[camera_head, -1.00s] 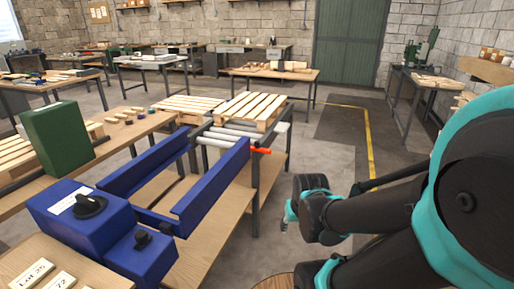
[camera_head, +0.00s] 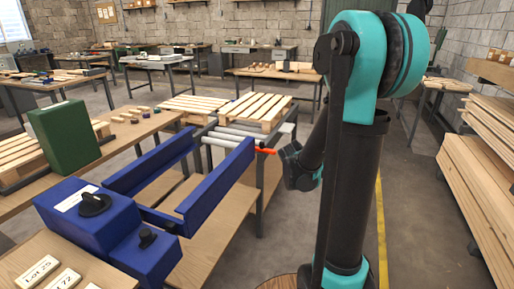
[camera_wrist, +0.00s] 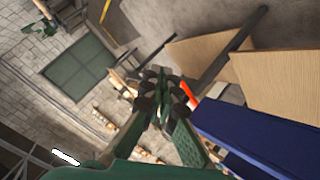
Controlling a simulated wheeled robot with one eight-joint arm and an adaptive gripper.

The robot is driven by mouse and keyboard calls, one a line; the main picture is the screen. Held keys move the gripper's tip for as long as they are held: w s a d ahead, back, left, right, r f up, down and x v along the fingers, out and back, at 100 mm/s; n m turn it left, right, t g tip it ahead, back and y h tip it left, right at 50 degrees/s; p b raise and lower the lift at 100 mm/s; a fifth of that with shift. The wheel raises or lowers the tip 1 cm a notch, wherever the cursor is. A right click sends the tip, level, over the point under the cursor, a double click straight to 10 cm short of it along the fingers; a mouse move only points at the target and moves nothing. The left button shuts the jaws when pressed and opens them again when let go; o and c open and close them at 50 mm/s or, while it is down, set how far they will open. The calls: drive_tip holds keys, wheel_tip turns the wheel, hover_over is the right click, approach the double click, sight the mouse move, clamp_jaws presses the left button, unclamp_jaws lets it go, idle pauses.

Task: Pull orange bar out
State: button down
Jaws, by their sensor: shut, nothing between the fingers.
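The orange bar (camera_head: 265,150) sticks out at the right end of the blue rails, beside the roller table. In the wrist view the orange bar (camera_wrist: 188,91) shows just right of my fingertips, partly hidden behind them. My gripper (camera_wrist: 162,92) is shut and empty there, with its two fingers converging close to the bar. I cannot tell whether they touch it. In the head view my wrist is just right of the bar, and the fingers are hard to make out.
Blue guide rails (camera_head: 218,190) and a blue box with a black knob (camera_head: 95,205) stand at the left. Metal rollers (camera_head: 232,135) and a slatted pallet (camera_head: 253,108) lie behind the bar. Stacked planks (camera_head: 480,190) stand at the right. Open floor lies between.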

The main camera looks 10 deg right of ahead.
drive_tip(key=w+a+n+t, duration=0.2)
drive_tip(key=w+n+t, duration=0.1)
drive_tip(key=w, duration=0.7)
drive_tip(key=w+a+n+t, duration=0.2)
drive_tip(key=w+n+t, duration=0.1)
drive_tip(key=w, duration=0.7)
drive_tip(key=w+a+f+n+t+y, duration=0.1)
drive_tip(key=w+a+f+n+y, duration=0.2)
drive_tip(key=w+a+f+n, duration=0.25)
drive_tip(key=n+t+y, duration=0.1)
drive_tip(key=n+y, duration=0.2)
drive_tip(key=n, duration=0.1)
approach(261, 147)
drive_tip(key=a, duration=0.2)
drive_tip(key=shift+a+r, duration=0.3)
drive_tip(key=shift+r, duration=0.1)
drive_tip(key=w, duration=1)
drive_tip(key=shift+a, duration=0.2)
drive_tip(key=shift+s, duration=0.1)
